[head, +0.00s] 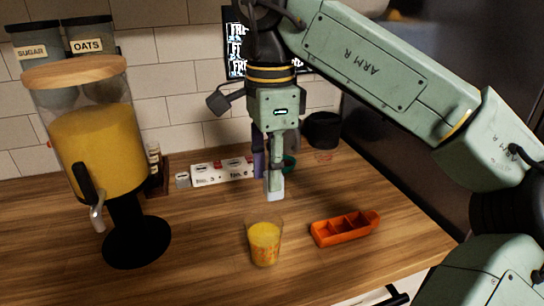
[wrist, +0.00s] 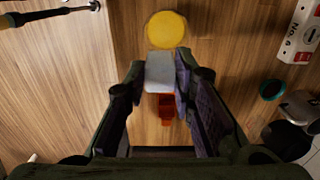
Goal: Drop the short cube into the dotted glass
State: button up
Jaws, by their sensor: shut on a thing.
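A pale, ice-like short cube (head: 275,188) is held between the fingertips of my gripper (head: 273,172), which points down above the counter. In the wrist view the cube (wrist: 160,71) sits between the two shut fingers (wrist: 157,82). The dotted glass (head: 265,245), filled with yellow-orange drink, stands upright on the counter, below the cube and slightly nearer the camera. In the wrist view the glass (wrist: 167,29) shows as a yellow circle just beyond the cube. The cube is above the glass and apart from it.
An orange compartment tray (head: 343,232) lies right of the glass; its compartments look empty. A drink dispenser (head: 98,150) with a black base stands at the left. White labelled boxes (head: 222,172) and a dark container (head: 322,130) are at the back.

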jog(key=shift+f, duration=1.6)
jog(key=o, duration=1.1)
jog(key=shift+r, duration=0.1)
notch_tip(320, 180, up, 7)
jog(key=shift+r, duration=0.15)
